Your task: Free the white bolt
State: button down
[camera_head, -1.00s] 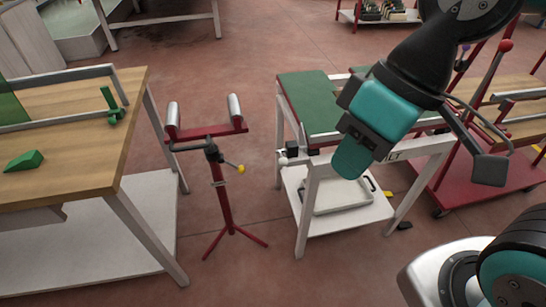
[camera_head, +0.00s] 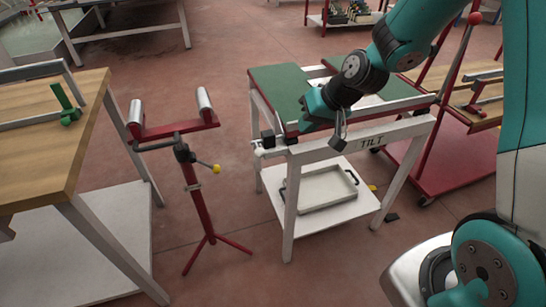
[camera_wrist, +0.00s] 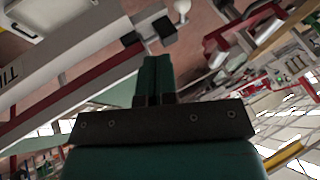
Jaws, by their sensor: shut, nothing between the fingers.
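The white bolt (camera_head: 257,149) shows as a small white knob at the left front corner of the tilt table (camera_head: 364,139), beside a black block (camera_head: 267,138). In the wrist view a white knob (camera_wrist: 182,7), which seems to be the same bolt, is at the top beyond the fingertips, next to a black block (camera_wrist: 161,30). My gripper (camera_head: 307,124) hangs over the table's front edge, to the right of the bolt and apart from it. In the wrist view the teal fingers of my gripper (camera_wrist: 157,60) are together with nothing between them.
A red roller stand (camera_head: 195,190) with a yellow-tipped lever stands left of the table. A wooden workbench (camera_head: 75,150) is at the far left. A white tray (camera_head: 318,190) lies on the table's lower shelf. A red cart (camera_head: 450,150) stands at right. Floor between stand and table is clear.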

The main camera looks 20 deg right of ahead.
jog(key=shift+w+d+f, duration=0.4)
jog(key=shift+d+f, duration=0.15)
jog(key=shift+f, duration=0.1)
jog(key=w+a+f, duration=0.1)
jog(key=a+f, duration=0.1)
jog(key=f, duration=0.1)
jog(key=w+a+f, duration=0.2)
jog(key=a+f, duration=0.1)
jog(key=w+a+f, duration=0.2)
jog(key=f, duration=0.1)
jog(key=shift+a, duration=0.25)
